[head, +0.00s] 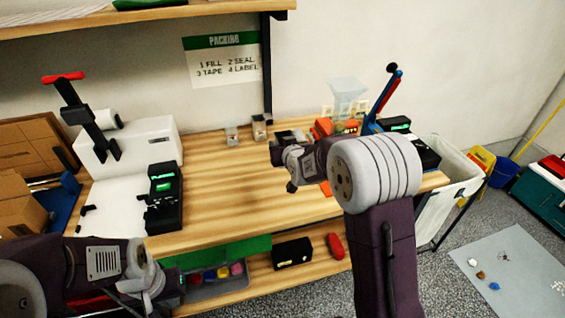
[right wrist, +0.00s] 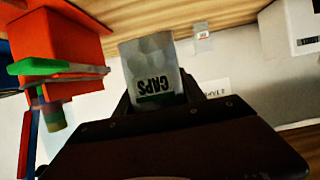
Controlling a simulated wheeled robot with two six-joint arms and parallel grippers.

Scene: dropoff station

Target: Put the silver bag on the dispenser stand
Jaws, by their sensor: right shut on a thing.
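My right gripper (head: 288,165) is above the middle of the wooden bench. In the right wrist view, it (right wrist: 157,95) is shut on a silver bag (right wrist: 150,62), whose CAPS label reads upside down. The bag cannot be made out in the head view, where the gripper and arm block it. A clear funnel-shaped hopper (head: 347,90) on pale legs stands at the back of the bench, right of my right gripper; it may be the dispenser stand. My left gripper (head: 160,283) is low at the lower left, in front of the bench, its jaws unclear.
Two small grey containers (head: 259,127) stand at the back of the bench (head: 225,185). Orange items (head: 323,127) and a blue lever tool (head: 382,95) are at the right. A white machine (head: 130,145) and black device (head: 165,195) are left. The bench middle is clear.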

